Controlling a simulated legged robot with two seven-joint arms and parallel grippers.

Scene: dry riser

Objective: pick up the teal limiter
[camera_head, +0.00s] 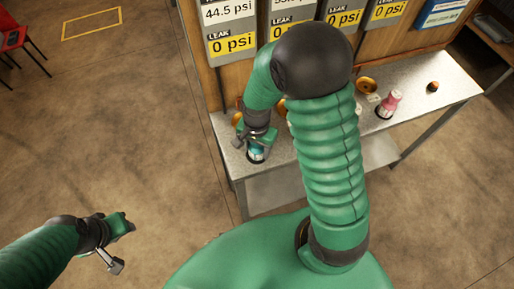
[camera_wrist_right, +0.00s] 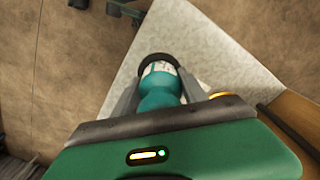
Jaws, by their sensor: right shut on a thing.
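The teal limiter (camera_head: 256,152) stands at the left end of the metal bench in the head view, mostly hidden under my right gripper (camera_head: 255,147). In the right wrist view the teal limiter (camera_wrist_right: 160,93) sits between the two fingers of my right gripper (camera_wrist_right: 157,88). The gripper is shut on it. The limiter has a pale band and a dark ring at its far end. I cannot tell whether it touches the bench. My left gripper (camera_head: 118,245) hangs over the floor at lower left, away from the bench; its fingers are too unclear to judge.
The metal bench (camera_head: 228,160) has a lower shelf. A pink limiter (camera_head: 389,103), a brass-coloured ring (camera_head: 366,85) and a small orange-topped part (camera_head: 432,87) stand farther right. A wooden board with psi gauges (camera_head: 232,30) rises behind. A red chair (camera_head: 14,40) is far left.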

